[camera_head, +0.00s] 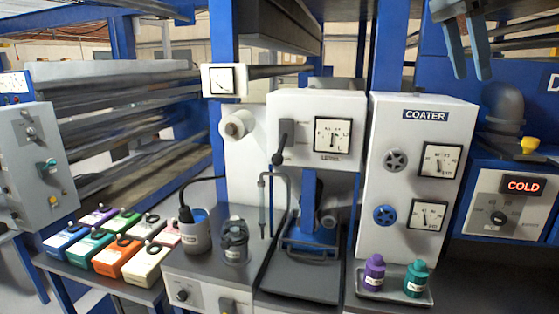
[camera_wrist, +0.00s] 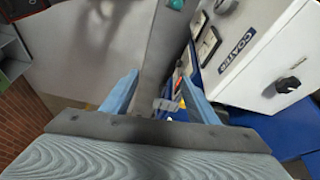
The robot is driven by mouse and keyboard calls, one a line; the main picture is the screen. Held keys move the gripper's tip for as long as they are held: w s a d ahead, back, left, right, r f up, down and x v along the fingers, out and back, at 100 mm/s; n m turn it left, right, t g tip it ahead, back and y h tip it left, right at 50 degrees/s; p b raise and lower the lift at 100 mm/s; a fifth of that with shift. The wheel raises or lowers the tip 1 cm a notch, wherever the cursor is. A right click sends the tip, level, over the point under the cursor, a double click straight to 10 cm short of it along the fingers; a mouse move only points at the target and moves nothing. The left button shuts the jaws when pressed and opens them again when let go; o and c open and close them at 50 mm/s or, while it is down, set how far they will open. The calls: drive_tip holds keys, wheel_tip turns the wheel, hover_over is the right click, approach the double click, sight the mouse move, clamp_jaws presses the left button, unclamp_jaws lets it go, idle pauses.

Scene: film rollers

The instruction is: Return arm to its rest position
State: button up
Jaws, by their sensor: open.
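My gripper (camera_head: 467,50) hangs at the top right of the head view, above and to the right of the COATER panel (camera_head: 419,170). Its two blue-grey fingers are apart with nothing between them. In the wrist view my gripper (camera_wrist: 163,100) shows both fingers spread, and the COATER panel (camera_wrist: 265,50) lies tilted at the upper right. The gripper touches nothing that I can see.
A purple bottle (camera_head: 374,272) and a teal bottle (camera_head: 416,279) stand on a tray (camera_head: 392,295) below the panel. Several coloured boxes (camera_head: 130,263) sit at left. A COLD display box (camera_head: 510,205) is at right. Blue posts (camera_head: 385,45) and rollers (camera_head: 130,85) stand behind.

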drive_tip(key=a+f+n+y, duration=0.1)
drive_tip(key=a+f+n, duration=0.25)
drive_tip(key=f, duration=0.55)
drive_tip(key=a+f+n+t+y+b, duration=0.1)
drive_tip(key=a+f+n, duration=0.25)
drive_tip(key=f, duration=0.55)
drive_tip(key=a+f+n+y, duration=0.1)
drive_tip(key=a+f+n, duration=0.25)
drive_tip(key=f, duration=0.65)
drive_tip(key=s+a+f+n, duration=0.4)
drive_tip(key=s+f, duration=0.3)
drive_tip(key=f, duration=0.3)
drive_tip(key=s+a+f+n+t+y+b, duration=0.1)
drive_tip(key=s+a+f+n, duration=0.3)
drive_tip(key=s+f, duration=0.3)
wheel_tip(320, 180, down, 3)
drive_tip(key=shift+s+r+n+b, duration=0.15)
drive_tip(key=shift+s+n+b, duration=0.1)
drive_tip(key=shift+n+b, duration=0.1)
